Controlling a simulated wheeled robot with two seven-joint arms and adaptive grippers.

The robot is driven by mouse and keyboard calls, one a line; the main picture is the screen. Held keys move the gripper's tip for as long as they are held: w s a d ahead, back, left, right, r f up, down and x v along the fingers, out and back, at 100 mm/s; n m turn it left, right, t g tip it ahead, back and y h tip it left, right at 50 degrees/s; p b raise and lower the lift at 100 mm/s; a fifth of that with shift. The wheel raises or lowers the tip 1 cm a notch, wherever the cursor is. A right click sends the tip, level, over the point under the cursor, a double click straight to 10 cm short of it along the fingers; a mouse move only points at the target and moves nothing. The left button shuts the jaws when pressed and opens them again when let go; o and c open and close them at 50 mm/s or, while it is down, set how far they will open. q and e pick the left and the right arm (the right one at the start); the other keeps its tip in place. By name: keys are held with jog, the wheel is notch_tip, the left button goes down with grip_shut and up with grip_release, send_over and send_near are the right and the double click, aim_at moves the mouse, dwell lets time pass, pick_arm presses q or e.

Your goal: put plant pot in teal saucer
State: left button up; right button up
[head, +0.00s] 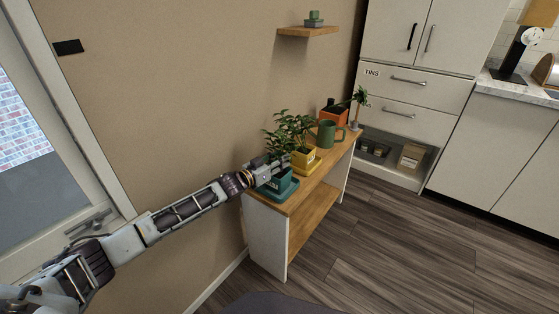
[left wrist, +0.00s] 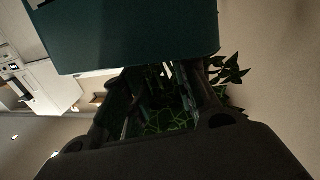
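The teal plant pot (head: 287,184) holds a leafy green plant and is at the near end of the wooden table. The teal saucer (head: 284,197) shows as a rim at the pot's base; the pot appears to be upright in it, though full seating is hard to tell. My left gripper (head: 273,171) is at the pot's upper left side, by the leaves. In the left wrist view, a teal surface (left wrist: 135,35) fills the top, with dark fingers and leaves below it. Whether the fingers press on the pot is too dark to tell. My right gripper is out of view.
A yellow pot (head: 304,161) with a plant stands just behind the teal pot. The wall is close on the left; open floor (head: 400,240) lies to the right.

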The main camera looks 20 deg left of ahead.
pick_arm(q)
jog(key=shift+r, duration=0.15)
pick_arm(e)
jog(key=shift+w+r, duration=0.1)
